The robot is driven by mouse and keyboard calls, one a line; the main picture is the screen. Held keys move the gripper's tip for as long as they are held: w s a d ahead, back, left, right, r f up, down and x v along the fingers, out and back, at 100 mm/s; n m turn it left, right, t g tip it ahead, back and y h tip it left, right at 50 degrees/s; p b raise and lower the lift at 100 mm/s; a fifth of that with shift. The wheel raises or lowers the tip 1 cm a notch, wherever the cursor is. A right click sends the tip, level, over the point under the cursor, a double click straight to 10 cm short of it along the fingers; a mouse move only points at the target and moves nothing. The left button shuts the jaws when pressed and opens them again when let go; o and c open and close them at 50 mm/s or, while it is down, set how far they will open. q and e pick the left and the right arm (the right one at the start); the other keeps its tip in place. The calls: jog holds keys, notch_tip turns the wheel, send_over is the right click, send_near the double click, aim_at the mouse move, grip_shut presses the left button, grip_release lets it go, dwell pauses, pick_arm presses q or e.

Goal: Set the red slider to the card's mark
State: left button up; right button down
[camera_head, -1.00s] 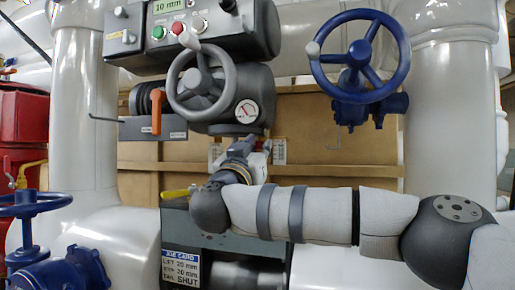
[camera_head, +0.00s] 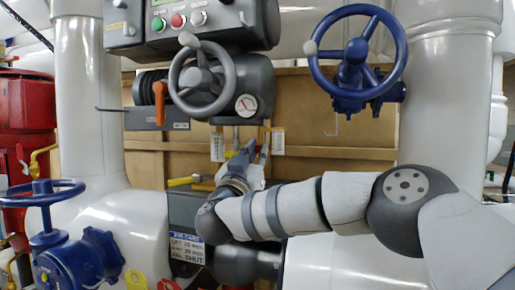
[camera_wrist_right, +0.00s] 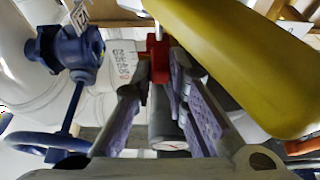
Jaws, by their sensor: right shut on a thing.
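My right gripper (camera_head: 243,160) reaches up under the grey actuator at the centre of the head view. In the right wrist view the right gripper (camera_wrist_right: 155,75) has its two fingers close around a small red piece, which looks like the red slider (camera_wrist_right: 158,58). The slider sits on a thin bright rod between the fingertips. In the head view the slider is hidden or too small to tell. The job card (camera_head: 187,247) is on a dark block below the gripper; its last line reads SHUT, its figures are blurred. My left gripper is out of view.
A grey handwheel (camera_head: 202,75) and gauge (camera_head: 247,105) are above the gripper. A blue handwheel (camera_head: 358,55) is at upper right, another blue valve (camera_head: 75,255) at lower left. A yellow handle (camera_wrist_right: 240,60) passes close beside the right finger. A white tag (camera_head: 278,143) hangs nearby.

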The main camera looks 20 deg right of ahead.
jog(key=c, duration=1.8)
grip_release()
jog(key=shift+a+f, duration=0.1)
jog(key=shift+f, duration=0.3)
jog(key=shift+c, duration=0.2)
jog(key=shift+r, duration=0.1)
jog(key=v, duration=1.2)
